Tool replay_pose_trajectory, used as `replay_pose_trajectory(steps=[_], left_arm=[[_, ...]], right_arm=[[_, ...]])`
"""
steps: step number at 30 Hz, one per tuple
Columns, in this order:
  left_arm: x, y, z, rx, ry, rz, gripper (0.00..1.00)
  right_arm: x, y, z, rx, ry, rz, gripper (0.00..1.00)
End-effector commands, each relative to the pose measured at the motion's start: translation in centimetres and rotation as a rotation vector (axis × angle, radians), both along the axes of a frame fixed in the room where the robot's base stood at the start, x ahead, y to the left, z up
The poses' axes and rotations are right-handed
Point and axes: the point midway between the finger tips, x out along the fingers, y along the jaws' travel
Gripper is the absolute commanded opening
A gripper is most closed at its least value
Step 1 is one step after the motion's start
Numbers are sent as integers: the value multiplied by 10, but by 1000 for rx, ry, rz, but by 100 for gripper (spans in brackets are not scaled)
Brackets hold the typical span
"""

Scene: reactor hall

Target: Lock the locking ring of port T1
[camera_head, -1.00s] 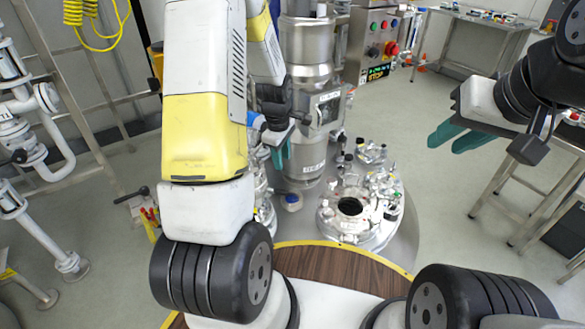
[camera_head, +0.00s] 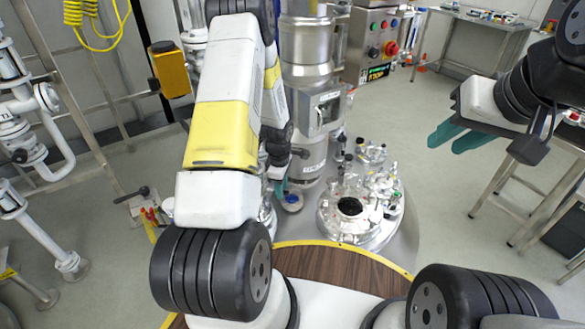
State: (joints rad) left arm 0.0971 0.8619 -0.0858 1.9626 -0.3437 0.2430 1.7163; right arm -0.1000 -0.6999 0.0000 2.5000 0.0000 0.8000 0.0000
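The reactor lid (camera_head: 328,222) with several ports and fittings is right of center. A dark round opening (camera_head: 350,207) sits at its front. No label reading T1 is legible, and I cannot tell which fitting is its locking ring. My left gripper (camera_head: 281,188) is low, left of the lid fittings and beside a blue-topped part (camera_head: 292,198). Only bits of its teal fingers show behind my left arm, so its opening and any contact are unclear. My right gripper (camera_head: 456,137) is open and empty, away to the right of the lid, with its teal fingers apart.
A tall steel column (camera_head: 306,65) rises behind the lid. A control panel (camera_head: 376,42) with a red button is beside it. A steel table (camera_head: 480,30) stands at the back right. White pipework (camera_head: 30,130) is at the left. Bare floor lies right of the lid.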

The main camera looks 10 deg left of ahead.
Motion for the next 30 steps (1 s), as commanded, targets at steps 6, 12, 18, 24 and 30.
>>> replay_pose_trajectory(steps=[6, 12, 18, 24, 30], left_arm=[[0, 0, 0, 0, 0, 0, 33], [0, 0, 0, 0, 0, 0, 0], [0, 0, 0, 0, 0, 0, 0], [0, 0, 0, 0, -1, 0, 0], [0, 0, 0, 0, -1, 0, 0]], right_arm=[[0, 0, 0, 0, 0, 0, 30], [0, 0, 0, 0, 0, 0, 30], [0, 0, 0, 0, 0, 0, 30], [0, 0, 0, 0, 0, 0, 30], [0, 0, 0, 0, 0, 0, 30]])
